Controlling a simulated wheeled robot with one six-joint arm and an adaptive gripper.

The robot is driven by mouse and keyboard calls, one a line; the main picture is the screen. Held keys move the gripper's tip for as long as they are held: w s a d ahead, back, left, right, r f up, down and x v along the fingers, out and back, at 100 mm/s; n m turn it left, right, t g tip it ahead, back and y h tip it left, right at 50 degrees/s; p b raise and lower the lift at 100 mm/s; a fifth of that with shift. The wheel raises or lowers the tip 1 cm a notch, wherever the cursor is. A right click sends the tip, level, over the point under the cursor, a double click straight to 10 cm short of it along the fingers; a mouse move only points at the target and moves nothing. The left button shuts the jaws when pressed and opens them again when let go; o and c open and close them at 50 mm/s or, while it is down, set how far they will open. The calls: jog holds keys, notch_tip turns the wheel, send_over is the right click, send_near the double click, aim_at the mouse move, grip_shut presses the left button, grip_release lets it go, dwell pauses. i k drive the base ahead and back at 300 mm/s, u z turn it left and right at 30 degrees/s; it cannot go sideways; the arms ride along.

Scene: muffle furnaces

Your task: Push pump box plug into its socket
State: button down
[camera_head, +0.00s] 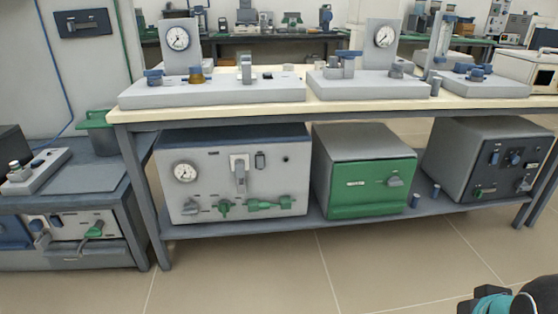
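A grey box with a pale front (215,187) stands on the bench's lower shelf and looks like the pump box. Its front has a round dial, green valve-like fittings and a small dark switch. A pale plate with a grey plug-like piece (240,178) is at the upper middle of that front. I cannot tell whether this piece is the plug or how deep it sits, and any socket behind it is hidden. Part of my arm shows at the bottom right corner, far from the box. My gripper's fingers are not in view.
A green-fronted box (372,188) and a dark grey box (490,160) share the lower shelf (330,226). Gauge stands rest on the bench top (330,106). A low side bench (70,190) stands left. The tiled floor (300,275) in front is clear.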

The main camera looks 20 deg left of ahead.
aim_at(239, 169)
jog(key=z, duration=0.2)
jog(key=i, duration=0.8)
jog(key=u, duration=0.85)
jog(key=i, duration=0.8)
jog(key=u, duration=0.9)
